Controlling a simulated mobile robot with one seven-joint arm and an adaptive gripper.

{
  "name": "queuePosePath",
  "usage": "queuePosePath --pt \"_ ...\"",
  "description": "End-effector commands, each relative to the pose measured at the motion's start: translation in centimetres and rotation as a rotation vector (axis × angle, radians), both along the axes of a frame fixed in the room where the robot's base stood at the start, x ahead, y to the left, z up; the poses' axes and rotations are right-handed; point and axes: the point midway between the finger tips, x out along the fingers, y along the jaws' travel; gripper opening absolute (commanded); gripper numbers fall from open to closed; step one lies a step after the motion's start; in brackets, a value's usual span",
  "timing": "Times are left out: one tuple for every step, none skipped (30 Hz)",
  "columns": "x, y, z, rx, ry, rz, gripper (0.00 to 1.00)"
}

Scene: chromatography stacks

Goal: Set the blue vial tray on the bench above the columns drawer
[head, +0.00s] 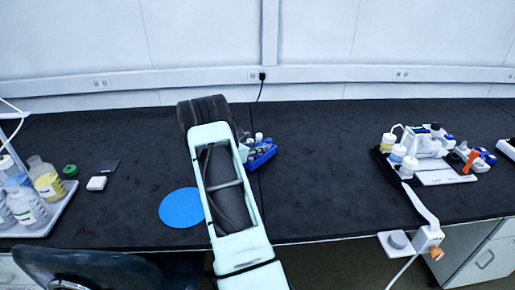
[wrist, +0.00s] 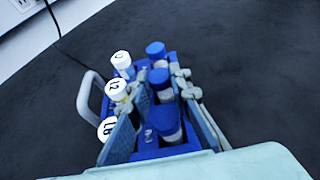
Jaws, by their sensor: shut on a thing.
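The blue vial tray (head: 262,156) shows in the head view just right of my arm, over the black bench (head: 330,185); part of it is hidden behind the arm. In the wrist view the tray (wrist: 152,153) holds blue-capped vials and white-capped vials marked with numbers. My gripper (wrist: 163,76) is shut on the tray, with its fingers on either side of the blue-capped row. I cannot tell whether the tray touches the bench. No label marks a columns drawer in view.
A round blue mat (head: 181,208) lies left of my arm. Bottles in a white tray (head: 62,208) stand far left. A white instrument (head: 428,145) with bottles stands at right. The bench between tray and instrument is clear. Drawer fronts (head: 488,262) show below right.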

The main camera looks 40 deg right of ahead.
Motion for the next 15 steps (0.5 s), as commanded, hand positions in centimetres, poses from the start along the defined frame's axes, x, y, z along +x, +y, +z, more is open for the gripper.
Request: queuePosePath --pt "0.03 -0.04 -0.07 -0.003 -0.001 0.000 0.00" --pt "0.03 -0.05 -0.19 -0.003 -0.001 0.000 0.00" --pt "-0.01 0.01 -0.19 0.000 0.000 0.000 0.23" --pt "-0.02 0.01 -0.18 0.000 0.000 0.000 0.26" --pt "-0.02 0.01 -0.18 0.000 0.000 0.000 0.29" --pt "-0.02 0.02 -0.18 0.000 0.000 0.000 0.34" --pt "-0.02 0.02 -0.18 0.000 0.000 0.000 0.35" --pt "-0.02 0.02 -0.18 0.000 0.000 0.000 0.35" --pt "-0.01 0.01 -0.17 0.000 0.000 0.000 0.35" --pt "-0.01 0.01 -0.17 0.000 0.000 0.000 0.35" --pt "-0.01 0.01 -0.17 0.000 0.000 0.000 0.35" --pt "-0.01 0.01 -0.17 0.000 0.000 0.000 0.35" --pt "-0.01 0.01 -0.17 0.000 0.000 0.000 0.35" --pt "-0.01 0.02 -0.15 0.000 0.000 0.000 0.35" --pt "-0.01 0.02 -0.10 0.000 0.000 0.000 0.35"
